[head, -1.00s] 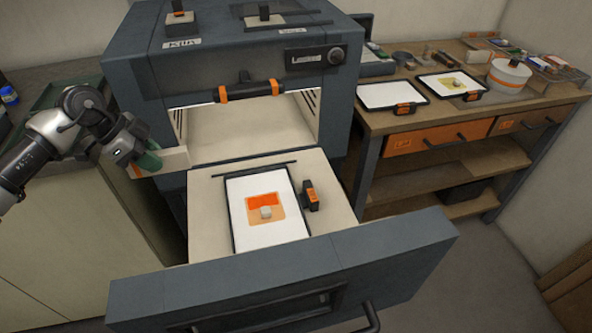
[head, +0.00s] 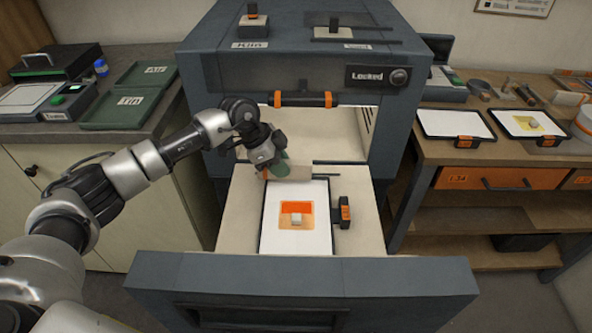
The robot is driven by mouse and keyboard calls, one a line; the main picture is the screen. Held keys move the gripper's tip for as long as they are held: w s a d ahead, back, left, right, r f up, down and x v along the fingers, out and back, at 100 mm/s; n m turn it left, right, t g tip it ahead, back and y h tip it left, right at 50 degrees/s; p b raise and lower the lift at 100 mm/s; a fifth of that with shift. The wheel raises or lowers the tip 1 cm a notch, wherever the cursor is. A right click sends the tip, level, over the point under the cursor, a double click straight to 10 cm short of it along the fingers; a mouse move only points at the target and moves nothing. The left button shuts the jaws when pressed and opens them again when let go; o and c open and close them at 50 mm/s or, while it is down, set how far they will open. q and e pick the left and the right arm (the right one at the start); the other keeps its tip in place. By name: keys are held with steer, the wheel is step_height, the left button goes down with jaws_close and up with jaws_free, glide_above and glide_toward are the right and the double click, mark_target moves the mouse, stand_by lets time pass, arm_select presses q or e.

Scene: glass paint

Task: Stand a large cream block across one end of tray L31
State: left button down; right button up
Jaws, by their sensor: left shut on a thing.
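A cream block (head: 299,173) is held in my left gripper (head: 279,167), whose greenish fingers are shut on it. The block lies crosswise near the far end of a black-rimmed tray (head: 264,226) in the pulled-out kiln drawer. I cannot tell whether it touches the tray or hangs above it. The tray holds a white sheet (head: 297,243) with an orange and peach patch (head: 297,208). A small cream block (head: 297,219) sits on the patch. A black and orange handle (head: 343,212) is at the tray's right side; its label is not readable. My right gripper is out of view.
The kiln (head: 300,65) stands open behind the drawer, with a small "Locked" panel (head: 378,77) on its front. Two more trays lie on the right bench, one plain white (head: 455,123) and one with a yellow patch (head: 527,125).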

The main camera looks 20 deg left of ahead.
mark_target(295, 171)
arm_select(q)
steer(key=d+f, duration=0.1)
steer(key=w+d+f, duration=0.1)
steer(key=d, duration=0.1)
steer(key=shift+d+f+p, duration=0.25)
steer(key=shift+p, duration=0.05)
steer(key=c, duration=1)
jaws_free()
steer(key=shift+f, duration=0.1)
steer(key=shift+o, duration=0.2)
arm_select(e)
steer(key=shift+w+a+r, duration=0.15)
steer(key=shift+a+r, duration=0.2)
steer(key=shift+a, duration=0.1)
